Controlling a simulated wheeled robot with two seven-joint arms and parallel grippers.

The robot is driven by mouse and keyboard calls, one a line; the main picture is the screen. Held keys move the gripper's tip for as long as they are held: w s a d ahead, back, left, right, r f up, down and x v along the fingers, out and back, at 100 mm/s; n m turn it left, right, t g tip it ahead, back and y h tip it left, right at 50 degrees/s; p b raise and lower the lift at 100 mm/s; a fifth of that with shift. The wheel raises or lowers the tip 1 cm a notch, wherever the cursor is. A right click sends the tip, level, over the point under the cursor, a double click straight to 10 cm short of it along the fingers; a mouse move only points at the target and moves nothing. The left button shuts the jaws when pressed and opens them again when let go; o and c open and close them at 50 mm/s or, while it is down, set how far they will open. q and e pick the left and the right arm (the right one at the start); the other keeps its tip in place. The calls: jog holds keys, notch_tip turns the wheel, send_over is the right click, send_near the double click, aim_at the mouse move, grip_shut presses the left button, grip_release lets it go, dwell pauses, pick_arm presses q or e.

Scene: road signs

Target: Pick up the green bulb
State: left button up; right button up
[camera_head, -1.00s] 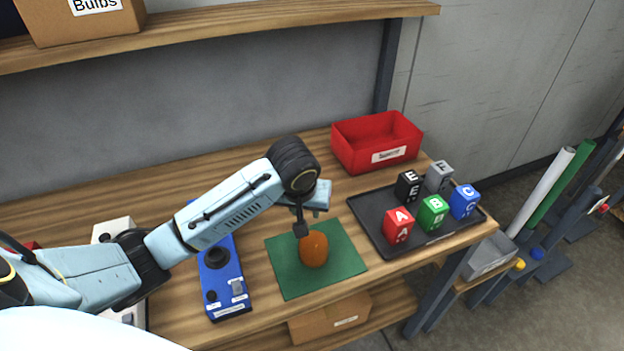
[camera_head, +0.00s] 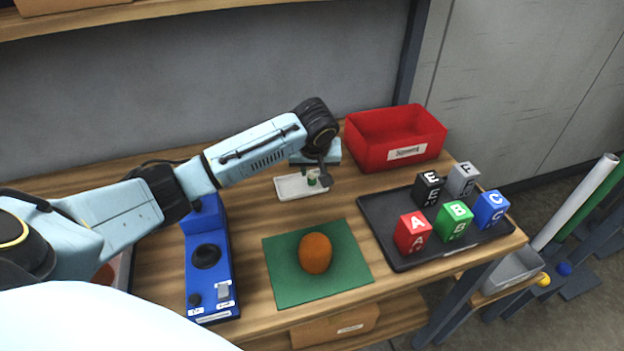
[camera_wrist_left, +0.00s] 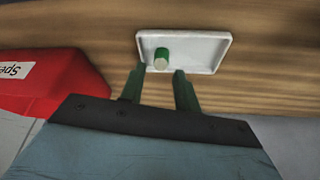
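The green bulb (camera_wrist_left: 161,57) is a small green cylinder with a pale end, standing on a small white tray (camera_wrist_left: 205,48) in the left wrist view. In the head view the bulb (camera_head: 312,180) is partly hidden by my gripper, and the white tray (camera_head: 288,187) lies on the wooden bench. My left gripper (camera_wrist_left: 159,74) is open and empty, its two fingers apart. The bulb appears just beyond the fingertips and between them. In the head view my left gripper (camera_head: 326,176) is over the right side of the tray. My right gripper is not in view.
A red bin (camera_head: 395,135) stands right of my gripper. A black tray (camera_head: 400,262) with several lettered cubes is at the right. An orange rounded object (camera_head: 316,253) sits on a green mat (camera_head: 283,284) in front. A blue control box (camera_head: 208,285) is at left.

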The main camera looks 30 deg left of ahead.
aim_at(312, 175)
pick_arm(q)
jog(key=x, duration=0.5)
jog(key=shift+w+a+r+b, duration=0.1)
jog(key=shift+a+b, duration=0.1)
jog(key=shift+b, duration=0.15)
grip_shut()
notch_tip(312, 175, up, 10)
jog(key=p, duration=0.1)
